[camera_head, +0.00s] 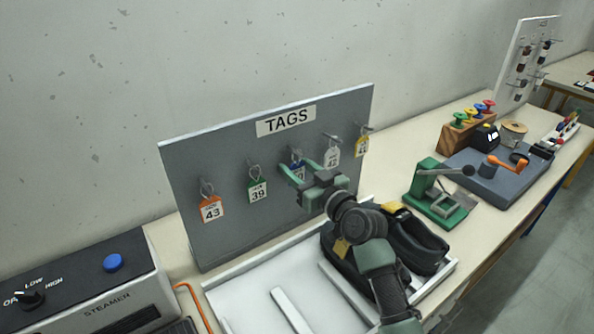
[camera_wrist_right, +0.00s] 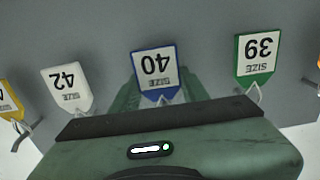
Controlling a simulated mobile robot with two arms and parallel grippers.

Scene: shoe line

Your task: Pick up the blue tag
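The blue tag (camera_wrist_right: 155,72), marked size 40, hangs on the grey tag board (camera_head: 225,145) and shows upside down in the right wrist view. In the head view the blue tag (camera_head: 298,172) is mostly hidden behind my right gripper (camera_head: 301,172). My right gripper is at the board, right in front of the blue tag. Its two green fingers are apart, one to each side of the tag in the wrist view. I cannot tell whether they touch it. My left gripper is not in view.
Green tag 39 (camera_head: 258,190) and orange tag 43 (camera_head: 211,208) hang to the left; white tag 42 (camera_head: 332,155) and a yellow tag (camera_head: 362,146) hang to the right. Black shoes (camera_head: 420,240) sit in the white tray (camera_head: 245,300) below. A green press (camera_head: 435,190) stands to the right.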

